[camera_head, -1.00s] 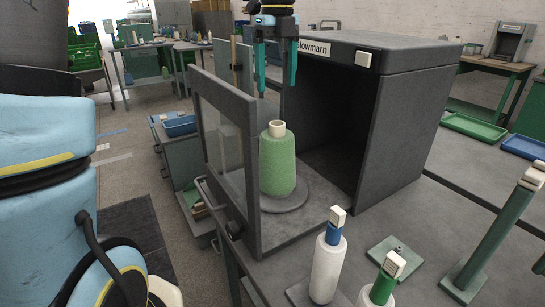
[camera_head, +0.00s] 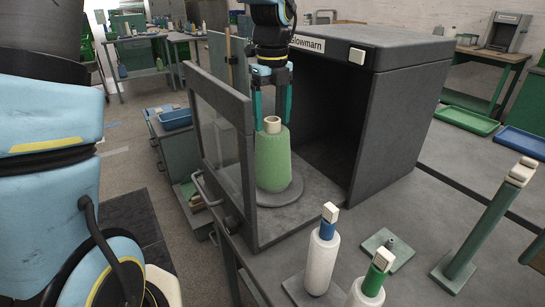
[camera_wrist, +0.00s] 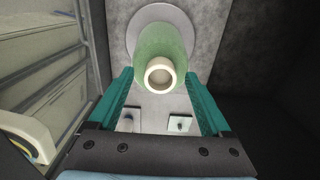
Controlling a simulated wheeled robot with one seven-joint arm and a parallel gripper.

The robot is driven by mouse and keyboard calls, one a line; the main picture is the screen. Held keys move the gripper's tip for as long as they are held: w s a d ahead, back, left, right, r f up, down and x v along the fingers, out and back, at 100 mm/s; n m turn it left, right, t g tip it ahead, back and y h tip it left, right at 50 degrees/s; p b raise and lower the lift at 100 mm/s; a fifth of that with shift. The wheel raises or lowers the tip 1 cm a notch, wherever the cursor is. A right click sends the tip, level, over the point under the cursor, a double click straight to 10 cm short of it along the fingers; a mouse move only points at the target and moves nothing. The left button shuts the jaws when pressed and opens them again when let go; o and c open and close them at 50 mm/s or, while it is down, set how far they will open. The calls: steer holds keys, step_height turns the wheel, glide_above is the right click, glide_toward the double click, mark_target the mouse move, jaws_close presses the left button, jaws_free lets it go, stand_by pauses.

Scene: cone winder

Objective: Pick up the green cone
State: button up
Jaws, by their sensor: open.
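The green cone (camera_head: 273,160) stands upright on a round grey plate (camera_head: 279,197) inside the opening of the dark grey cabinet. Its cream tube end points up. My gripper (camera_head: 272,124) is above it, pointing down, with its teal fingers open and their tips at about the height of the cone's top, one on each side. In the wrist view the cone (camera_wrist: 152,45) is seen from above, its cream tip lying between the two open fingers (camera_wrist: 158,82). I see no contact between the fingers and the cone.
The cabinet's glass door (camera_head: 219,142) stands open just left of the cone, and the cabinet wall (camera_head: 405,125) rises to the right. White bobbins with blue (camera_head: 322,255) and green (camera_head: 369,290) tops stand in front. A post (camera_head: 487,225) leans at right.

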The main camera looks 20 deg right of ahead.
steer(key=shift+c, duration=0.3)
jaws_close()
stand_by(0.3)
